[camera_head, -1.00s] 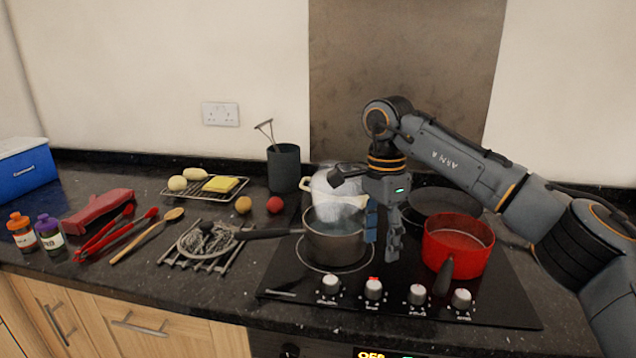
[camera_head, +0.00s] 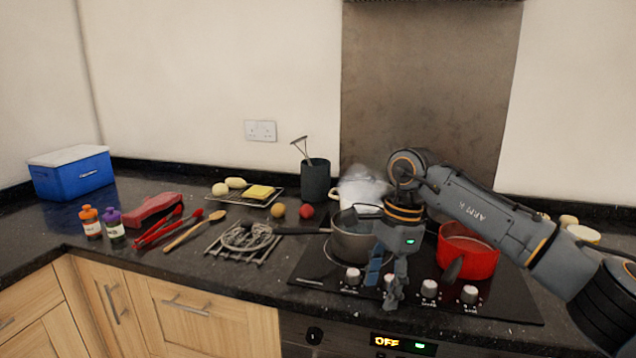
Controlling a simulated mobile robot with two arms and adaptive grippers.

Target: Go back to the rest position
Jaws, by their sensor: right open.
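My right arm comes in from the right over the hob. My right gripper (camera_head: 383,283) hangs pointing down in front of the grey saucepan (camera_head: 350,243), above the front of the hob near the knobs. It is open, and I see nothing between its fingers. The red pan (camera_head: 468,256) stands on the hob to the right of the gripper, partly hidden by my arm. My left gripper is not in view.
The black hob (camera_head: 313,268) has several knobs along its front. To the left lie a wire trivet (camera_head: 243,243), red tongs (camera_head: 160,228), a wooden spoon (camera_head: 195,229) and two bottles. A blue cool box (camera_head: 72,177) stands at the far left. Steam rises behind the saucepan.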

